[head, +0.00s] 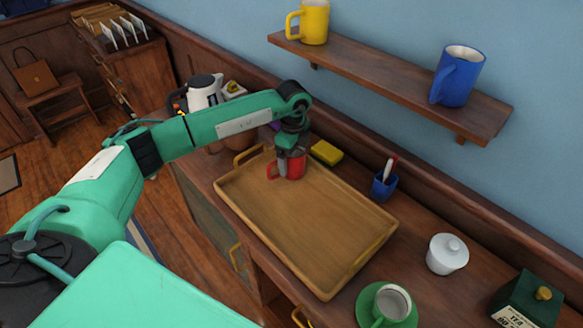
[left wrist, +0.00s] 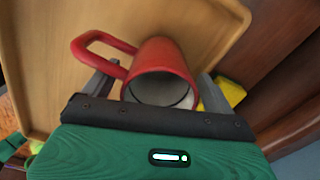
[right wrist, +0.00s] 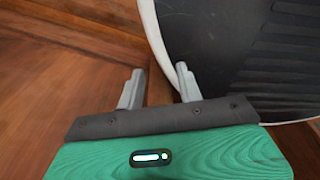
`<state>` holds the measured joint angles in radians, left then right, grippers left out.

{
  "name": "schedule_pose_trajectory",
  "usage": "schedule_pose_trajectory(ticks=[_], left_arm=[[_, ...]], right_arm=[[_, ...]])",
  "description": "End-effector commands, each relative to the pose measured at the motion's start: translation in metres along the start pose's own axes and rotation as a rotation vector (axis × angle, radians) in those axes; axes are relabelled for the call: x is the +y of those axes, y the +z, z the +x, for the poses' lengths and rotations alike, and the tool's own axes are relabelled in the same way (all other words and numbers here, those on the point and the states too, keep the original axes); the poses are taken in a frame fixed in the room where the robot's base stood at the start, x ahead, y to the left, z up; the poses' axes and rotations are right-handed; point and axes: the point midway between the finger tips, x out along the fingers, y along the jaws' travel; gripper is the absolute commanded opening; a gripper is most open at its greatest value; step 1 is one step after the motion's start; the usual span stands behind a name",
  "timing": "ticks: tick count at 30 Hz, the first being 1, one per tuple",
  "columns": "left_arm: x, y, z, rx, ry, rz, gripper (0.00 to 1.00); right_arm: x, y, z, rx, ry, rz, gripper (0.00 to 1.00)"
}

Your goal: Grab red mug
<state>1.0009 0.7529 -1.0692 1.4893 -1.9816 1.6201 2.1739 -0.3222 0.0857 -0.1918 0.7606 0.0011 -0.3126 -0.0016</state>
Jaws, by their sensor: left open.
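The red mug (head: 297,165) stands in the far left part of the wooden tray (head: 325,235) on the cabinet top. My left gripper (head: 290,165) is down at the mug from above. In the left wrist view the red mug (left wrist: 163,72) lies between the two open fingers, with one finger near the handle side and one on the right side. Whether the fingers touch the mug I cannot tell. My right gripper (right wrist: 158,88) shows in the right wrist view with its fingers apart and nothing between them.
A yellow sponge (head: 327,152) lies just behind the tray. A wall shelf (head: 390,75) holds a yellow mug (head: 313,20) and blue mug (head: 457,77).

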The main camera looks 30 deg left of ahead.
Motion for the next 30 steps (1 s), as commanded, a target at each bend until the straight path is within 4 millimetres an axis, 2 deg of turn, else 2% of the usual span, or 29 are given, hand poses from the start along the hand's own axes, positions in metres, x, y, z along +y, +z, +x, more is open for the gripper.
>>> schedule_pose_trajectory(ticks=[6, 12, 14, 15, 23, 26, 30], left_arm=[[0.000, 0.000, -0.001, 0.000, 0.000, 0.000, 0.87], [0.000, 0.000, -0.001, 0.000, -0.001, 0.000, 0.48], [0.000, 0.000, -0.001, 0.000, 0.000, 0.000, 0.36], [0.000, 0.000, -0.001, 0.000, -0.001, 0.000, 0.34], [0.000, 0.000, -0.005, 0.000, -0.002, 0.000, 0.34], [-0.001, 0.000, -0.016, 0.001, -0.003, 0.000, 0.34], [-0.001, 0.000, -0.041, 0.000, -0.004, 0.001, 0.34]], right_arm=[[0.000, 0.000, -0.001, 0.000, 0.000, 0.000, 0.36], [0.000, 0.001, 0.000, -0.001, 0.000, 0.000, 0.36], [0.000, 0.001, 0.000, -0.001, 0.000, 0.000, 0.36], [0.000, 0.001, 0.000, -0.001, 0.000, 0.000, 0.36], [0.000, 0.001, -0.003, 0.001, 0.000, 0.000, 0.36], [0.000, 0.003, -0.009, 0.004, 0.000, 0.000, 0.36], [-0.003, 0.025, -0.018, -0.020, -0.004, -0.003, 0.36]])
